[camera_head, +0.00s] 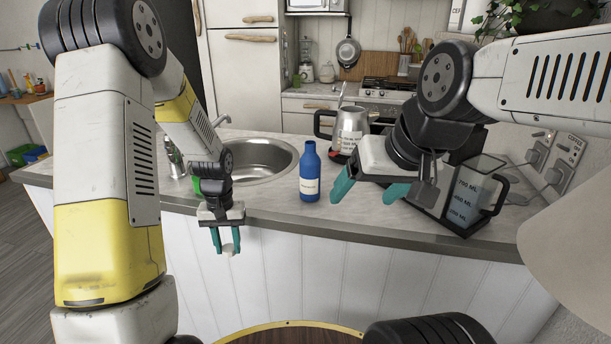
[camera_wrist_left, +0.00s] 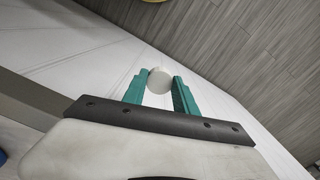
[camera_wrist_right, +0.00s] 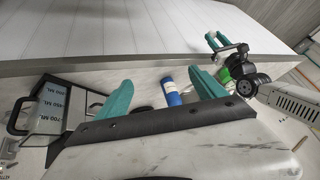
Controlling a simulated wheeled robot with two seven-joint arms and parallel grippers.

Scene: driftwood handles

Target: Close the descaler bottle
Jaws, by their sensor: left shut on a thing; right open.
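The blue descaler bottle (camera_head: 309,178) stands upright on the countertop, with a pale label on its front. Its neck points up and no white cap shows on it. My left gripper (camera_head: 227,246) hangs in front of the counter's edge, left of the bottle, shut on a small white round cap (camera_head: 228,252). The cap also shows between the teal fingers in the left wrist view (camera_wrist_left: 160,80). My right gripper (camera_head: 362,192) is open and empty above the counter, right of the bottle. The bottle (camera_wrist_right: 171,91) shows beyond its fingers in the right wrist view.
A metal kettle (camera_head: 350,128) stands behind the bottle. A sink (camera_head: 262,158) lies at its left. A coffee machine with a measuring jug (camera_head: 474,196) stands at the right. The counter's front strip (camera_head: 275,208) is clear near the bottle.

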